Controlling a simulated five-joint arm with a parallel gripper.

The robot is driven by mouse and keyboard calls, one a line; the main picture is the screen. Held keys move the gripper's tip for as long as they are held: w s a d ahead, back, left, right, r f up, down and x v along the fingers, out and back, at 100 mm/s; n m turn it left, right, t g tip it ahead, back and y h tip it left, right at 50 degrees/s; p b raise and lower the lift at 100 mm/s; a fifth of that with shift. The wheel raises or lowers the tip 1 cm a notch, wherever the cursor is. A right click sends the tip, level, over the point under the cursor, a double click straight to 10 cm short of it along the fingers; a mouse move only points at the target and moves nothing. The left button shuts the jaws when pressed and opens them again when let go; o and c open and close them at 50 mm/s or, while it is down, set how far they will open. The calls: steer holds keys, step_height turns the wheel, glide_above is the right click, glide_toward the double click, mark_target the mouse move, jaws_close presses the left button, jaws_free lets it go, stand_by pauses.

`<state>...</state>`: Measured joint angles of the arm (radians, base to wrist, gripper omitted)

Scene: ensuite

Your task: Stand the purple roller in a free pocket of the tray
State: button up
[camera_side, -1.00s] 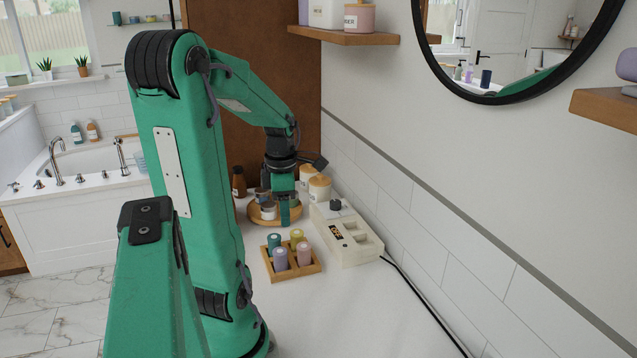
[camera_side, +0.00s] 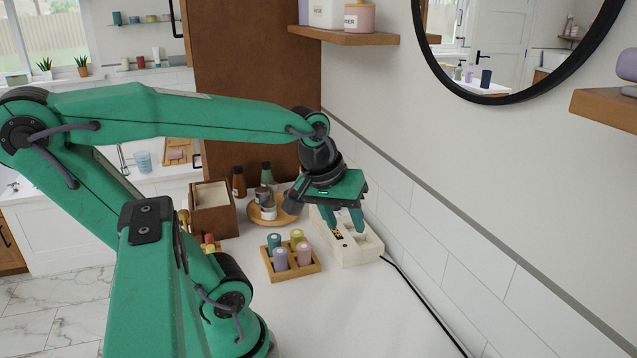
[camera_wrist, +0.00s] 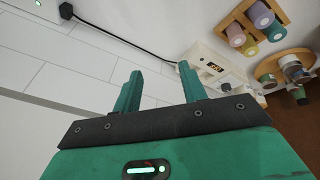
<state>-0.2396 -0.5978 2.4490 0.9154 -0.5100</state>
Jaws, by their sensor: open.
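The purple roller (camera_side: 280,259) stands upright in the front left pocket of the wooden tray (camera_side: 293,274). A teal roller (camera_side: 274,243), a yellow roller (camera_side: 297,238) and a pink roller (camera_side: 304,254) stand beside it in the tray. The purple roller also shows at the top of the wrist view (camera_wrist: 260,15). I cannot make out a free pocket. My gripper (camera_side: 343,222) is open and empty, tilted over the white device to the right of the tray. Its two fingers (camera_wrist: 158,88) are apart with nothing between them in the wrist view.
The white device (camera_side: 366,253) with a lit display stands against the tiled wall, its black cable (camera_side: 425,309) running along the counter. A round wooden tray (camera_side: 262,221) with jars and a brown box (camera_side: 213,215) stand behind. The counter in front is clear.

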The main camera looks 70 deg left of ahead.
steer(key=shift+s+d+r+m+t+h, duration=0.15)
steer(key=shift+d+r+m+t, duration=0.1)
steer(key=shift+d+m, duration=0.95)
steer(key=shift+s+d+r+m+t+h, duration=0.25)
steer(key=shift+d+m, duration=0.45)
steer(key=shift+m, duration=0.95)
steer(key=shift+s+d+r+m+t+h, duration=0.1)
steer(key=shift+d+r+m+t, duration=0.2)
steer(key=shift+d+m, duration=0.9)
